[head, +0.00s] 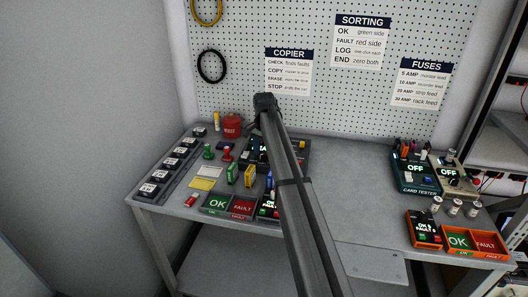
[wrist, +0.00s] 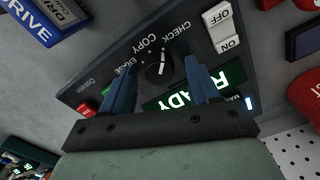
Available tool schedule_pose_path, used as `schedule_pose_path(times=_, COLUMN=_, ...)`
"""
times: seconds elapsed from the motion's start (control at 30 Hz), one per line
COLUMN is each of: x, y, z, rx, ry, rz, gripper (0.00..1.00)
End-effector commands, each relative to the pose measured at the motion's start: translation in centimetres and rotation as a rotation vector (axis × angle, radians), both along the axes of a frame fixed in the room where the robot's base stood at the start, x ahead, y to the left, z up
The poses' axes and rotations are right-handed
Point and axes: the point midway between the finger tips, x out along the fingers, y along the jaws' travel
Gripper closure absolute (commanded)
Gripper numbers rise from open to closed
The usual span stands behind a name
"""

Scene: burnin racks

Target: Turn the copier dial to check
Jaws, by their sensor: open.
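The copier (wrist: 185,62) is a dark panel seen upside down in the wrist view, and my arm hides much of it in the head view. Its round black dial (wrist: 159,64) has a white pointer mark. ERASE, COPY and CHECK are printed around the dial; I cannot tell for sure which one the mark points to. A green READY screen (wrist: 182,102) is lit beside it. My gripper (wrist: 163,72) is open, with its two blue fingers apart on either side of the dial in the picture. I cannot tell whether they touch it.
The copier's ON/OFF rocker (wrist: 222,28) and its red button (wrist: 85,109) are close to the fingers. A blue drive (wrist: 66,10) lies beside the copier. A red round container (head: 232,126) stands behind it.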

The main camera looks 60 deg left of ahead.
Motion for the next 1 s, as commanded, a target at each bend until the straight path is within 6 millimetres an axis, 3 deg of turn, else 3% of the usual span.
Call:
schedule_pose_path(times=0.2, x=0.0, y=0.0, z=0.2, rx=0.000, ry=0.001, rz=0.000, gripper=0.40)
schedule_pose_path(times=0.37, x=0.0, y=0.1, z=1.6, rx=0.001, ry=-0.001, rz=0.000, gripper=0.40)
schedule_pose_path(times=0.8, x=0.0, y=0.1, z=9.9, rx=0.001, ry=-0.001, rz=0.000, gripper=0.40)
schedule_pose_path(times=1.0, x=0.0, y=0.1, z=12.5, rx=0.001, ry=-0.001, rz=0.000, gripper=0.40)
